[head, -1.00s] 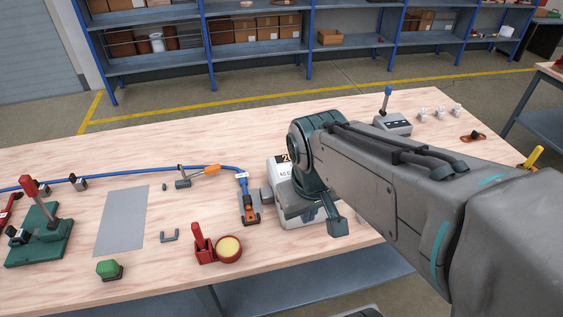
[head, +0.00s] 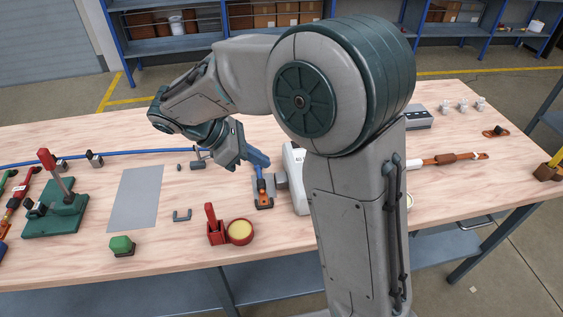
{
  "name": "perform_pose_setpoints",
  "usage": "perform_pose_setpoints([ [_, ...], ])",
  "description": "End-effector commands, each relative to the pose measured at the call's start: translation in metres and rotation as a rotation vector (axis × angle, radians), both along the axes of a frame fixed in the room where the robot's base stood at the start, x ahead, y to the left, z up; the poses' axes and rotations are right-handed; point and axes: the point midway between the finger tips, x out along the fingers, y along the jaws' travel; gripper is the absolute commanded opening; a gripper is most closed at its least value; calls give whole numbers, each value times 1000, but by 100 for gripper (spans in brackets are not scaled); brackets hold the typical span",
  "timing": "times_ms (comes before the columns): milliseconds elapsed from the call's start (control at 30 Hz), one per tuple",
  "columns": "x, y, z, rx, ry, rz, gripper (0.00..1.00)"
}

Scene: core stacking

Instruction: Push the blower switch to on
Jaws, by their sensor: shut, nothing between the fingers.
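A grey box (head: 420,122) at the back right is partly hidden behind my raised arm; its blue-tipped lever, which showed earlier, is hidden now. I cannot tell for sure that this is the blower switch. A white boxy unit (head: 294,165) stands at mid-table, mostly covered by my arm. My gripper (head: 233,164) is shut and empty.
A red holder (head: 215,228) with a yellow-filled cup (head: 240,232) sits at the front. A green button (head: 122,245), grey mat (head: 136,200) and green toggle press (head: 55,210) lie left. An orange-handled tool (head: 447,160) lies right. Small white knobs (head: 463,106) stand behind.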

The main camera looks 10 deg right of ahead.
Motion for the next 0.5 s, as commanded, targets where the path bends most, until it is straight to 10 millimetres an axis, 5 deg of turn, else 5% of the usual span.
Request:
perform_pose_setpoints([
  [500, -1, -77, -62, 1, 0, -8, 0],
])
